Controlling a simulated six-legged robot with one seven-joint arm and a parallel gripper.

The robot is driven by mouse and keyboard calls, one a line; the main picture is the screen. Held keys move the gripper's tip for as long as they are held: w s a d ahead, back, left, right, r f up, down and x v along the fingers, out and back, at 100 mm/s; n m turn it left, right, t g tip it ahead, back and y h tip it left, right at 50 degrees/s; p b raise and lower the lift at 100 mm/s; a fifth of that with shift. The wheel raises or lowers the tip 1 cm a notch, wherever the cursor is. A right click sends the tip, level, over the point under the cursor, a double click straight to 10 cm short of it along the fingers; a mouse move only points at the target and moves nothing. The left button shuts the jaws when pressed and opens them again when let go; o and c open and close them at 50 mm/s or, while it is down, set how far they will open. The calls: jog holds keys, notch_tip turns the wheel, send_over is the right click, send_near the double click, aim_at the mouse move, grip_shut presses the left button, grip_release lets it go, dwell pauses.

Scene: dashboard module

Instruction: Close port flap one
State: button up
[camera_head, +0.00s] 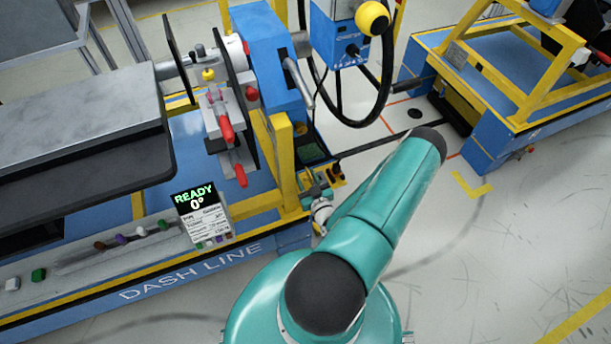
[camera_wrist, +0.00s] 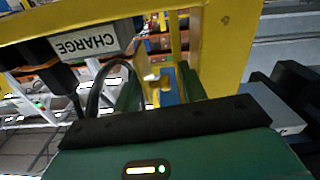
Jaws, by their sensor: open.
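My gripper (camera_head: 313,182) is beside the foot of the yellow post at the right end of the blue dash line stand. In the wrist view my gripper (camera_wrist: 160,92) shows two green fingers standing apart, with nothing clearly held between them. A small yellow piece (camera_wrist: 166,92) shows in the gap, beyond the fingers. A grey box marked CHARGE (camera_wrist: 92,42) is at the upper left, with a black cable (camera_wrist: 95,88) looping below it. I cannot pick out port flap one with certainty, or tell its position; small dark and orange parts (camera_head: 337,173) lie close to my gripper.
The blue stand (camera_head: 190,262) carries a dark-edged grey panel (camera_head: 75,125) and a READY 0° display (camera_head: 196,195). Red-handled clamps (camera_head: 226,130) stand near the post. A blue box with a yellow knob (camera_head: 340,35) hangs above. Open floor (camera_head: 510,240) lies to the right.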

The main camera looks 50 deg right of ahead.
jog(key=shift+w+d, duration=0.35)
jog(key=shift+w, duration=0.2)
jog(key=c, duration=0.9)
